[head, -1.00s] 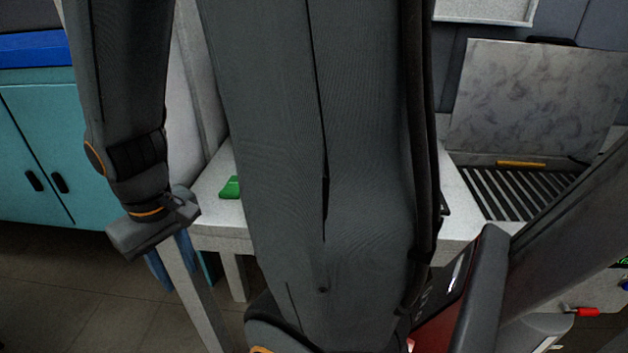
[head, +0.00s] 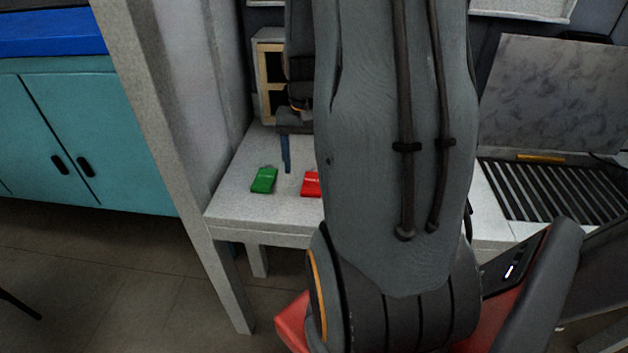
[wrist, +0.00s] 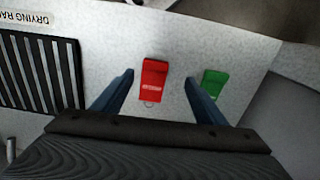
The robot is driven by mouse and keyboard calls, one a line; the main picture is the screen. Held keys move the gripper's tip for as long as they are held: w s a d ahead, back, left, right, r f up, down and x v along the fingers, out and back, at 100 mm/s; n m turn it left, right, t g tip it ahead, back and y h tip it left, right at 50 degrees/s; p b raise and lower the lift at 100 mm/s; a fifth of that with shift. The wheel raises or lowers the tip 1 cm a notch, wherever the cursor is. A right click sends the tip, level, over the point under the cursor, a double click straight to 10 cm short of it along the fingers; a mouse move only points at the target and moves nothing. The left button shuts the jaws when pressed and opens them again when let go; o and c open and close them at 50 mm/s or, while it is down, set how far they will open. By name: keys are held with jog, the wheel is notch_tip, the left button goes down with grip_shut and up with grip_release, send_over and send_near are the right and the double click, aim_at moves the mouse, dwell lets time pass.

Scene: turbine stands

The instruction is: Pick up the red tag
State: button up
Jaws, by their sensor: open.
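The red tag (head: 311,184) lies on the light grey table, partly hidden behind my arm in the head view. In the wrist view the red tag (wrist: 152,80) lies flat, with a small ring at its near end. My gripper (wrist: 160,80) is open, its two blue fingers apart with the red tag showing between them; it is empty. In the head view one blue finger of my gripper (head: 287,153) points down above the table, behind the tags. The green tag (head: 264,180) lies to the left of the red one; in the wrist view the green tag (wrist: 215,83) is beyond the right finger.
The grey table (head: 262,226) has a post at its left. A wooden-framed box (head: 268,75) stands at the back. A slatted drying rack (head: 545,190) is at the right, with a grey panel (head: 555,95) behind it. Teal cabinets (head: 95,140) are at the left.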

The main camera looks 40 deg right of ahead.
aim_at(311, 189)
jog(key=shift+s+d, duration=0.15)
jog(key=shift+d, duration=0.35)
jog(key=shift+f, duration=0.3)
jog(key=shift+f+p, duration=1.35)
jog(key=shift+f, duration=2.25)
jog(key=shift+c, duration=0.5)
jog(key=c, duration=1.5)
jog(key=shift+d+r, duration=0.1)
notch_tip(311, 189, up, 10)
jog(key=b, duration=0.2)
